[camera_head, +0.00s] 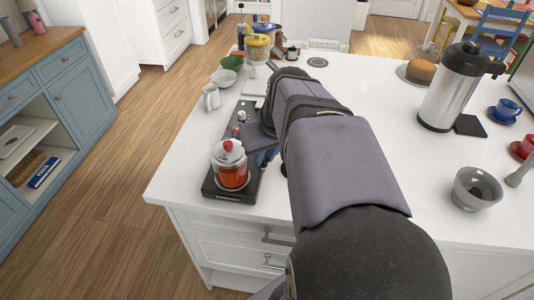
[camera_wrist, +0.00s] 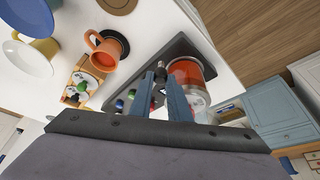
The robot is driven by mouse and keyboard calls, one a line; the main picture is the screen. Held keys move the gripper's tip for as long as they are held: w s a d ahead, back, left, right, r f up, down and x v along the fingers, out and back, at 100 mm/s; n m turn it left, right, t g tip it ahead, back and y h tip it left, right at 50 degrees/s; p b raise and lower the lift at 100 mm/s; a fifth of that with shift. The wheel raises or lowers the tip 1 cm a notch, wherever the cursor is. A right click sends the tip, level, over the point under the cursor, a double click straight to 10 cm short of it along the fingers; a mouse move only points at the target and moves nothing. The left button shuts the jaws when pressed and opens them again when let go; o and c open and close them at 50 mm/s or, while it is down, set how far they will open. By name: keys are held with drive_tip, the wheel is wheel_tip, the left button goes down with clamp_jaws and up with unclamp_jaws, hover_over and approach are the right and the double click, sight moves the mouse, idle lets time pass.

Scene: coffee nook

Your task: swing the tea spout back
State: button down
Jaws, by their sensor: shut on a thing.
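The tea dispenser (camera_head: 231,173), a glass jar of red tea with a red-knobbed lid, stands on the front end of a long black base (camera_head: 222,193) near the counter's left edge. It also shows in the wrist view (camera_wrist: 187,72), just right of my fingers. My gripper (camera_wrist: 162,82) reaches over the base beside the jar, its two blue-grey fingers close together. A small dark and metallic piece, apparently the tea spout (camera_wrist: 160,68), sits at the fingertips. The fingers partly hide it, and its exact angle is hard to tell. In the head view my arm hides most of the gripper.
An orange mug (camera_wrist: 103,50) stands farther left, and a white pitcher (camera_head: 211,97) is behind the base.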

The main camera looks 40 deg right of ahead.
idle(0.3)
drive_tip(key=c, duration=1.7)
unclamp_jaws()
drive_tip(key=shift+a, duration=0.1)
drive_tip(key=shift+o, duration=0.2)
drive_tip(key=shift+r, duration=0.15)
drive_tip(key=p+v, duration=0.7)
drive_tip(key=p, duration=0.6)
